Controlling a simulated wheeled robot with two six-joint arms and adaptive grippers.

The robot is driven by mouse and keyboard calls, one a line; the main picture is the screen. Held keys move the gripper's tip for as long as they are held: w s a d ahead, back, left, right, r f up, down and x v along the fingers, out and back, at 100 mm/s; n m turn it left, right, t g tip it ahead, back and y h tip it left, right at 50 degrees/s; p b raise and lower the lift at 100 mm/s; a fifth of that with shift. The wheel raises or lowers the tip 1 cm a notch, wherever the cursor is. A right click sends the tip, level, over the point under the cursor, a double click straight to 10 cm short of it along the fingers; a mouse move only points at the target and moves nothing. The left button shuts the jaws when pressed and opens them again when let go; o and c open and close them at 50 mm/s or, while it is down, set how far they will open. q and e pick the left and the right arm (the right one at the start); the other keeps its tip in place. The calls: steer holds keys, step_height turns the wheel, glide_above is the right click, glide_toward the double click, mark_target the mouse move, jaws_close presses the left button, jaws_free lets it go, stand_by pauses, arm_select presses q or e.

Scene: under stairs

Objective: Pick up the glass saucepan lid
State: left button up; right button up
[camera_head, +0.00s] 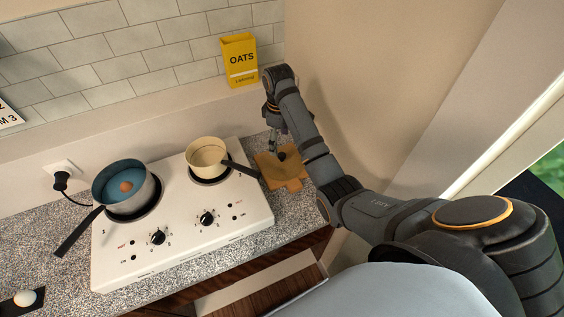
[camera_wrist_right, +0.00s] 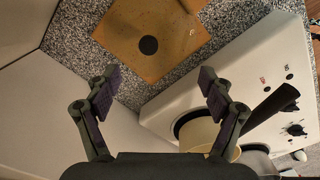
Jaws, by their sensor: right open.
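The glass saucepan lid shows mainly as its round dark knob (camera_wrist_right: 148,45) in the right wrist view; its clear glass is hard to make out. It lies on a wooden board (camera_head: 292,184), which also shows in the right wrist view (camera_wrist_right: 183,62). In the head view the knob (camera_head: 282,155) is a small dark spot near my right gripper (camera_head: 275,128). My right gripper (camera_wrist_right: 156,77) is open and empty, its fingers spread above the counter, apart from the knob. My left gripper is not in view.
A white two-burner hob (camera_head: 180,240) stands left of the board. It carries a cream saucepan (camera_head: 207,150), its handle pointing toward the board, and a blue-grey saucepan (camera_head: 122,190). A yellow oats box (camera_head: 239,62) stands behind. A wall bounds the right side.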

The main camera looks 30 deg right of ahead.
mark_target(281, 158)
steer(key=f, duration=0.4)
steer(key=shift+w+d+f, duration=0.1)
steer(key=shift+w+f, duration=0.15)
steer(key=shift+w, duration=0.05)
steer(key=shift+s+d+f+p, duration=0.15)
steer(key=shift+s+f+p, duration=0.05)
steer(key=shift+f+p, duration=0.75)
step_height(281, 158, down, 2)
steer(key=shift+s+f, duration=0.1)
steer(key=shift+f, duration=0.65)
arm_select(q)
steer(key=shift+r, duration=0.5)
arm_select(e)
jaws_close()
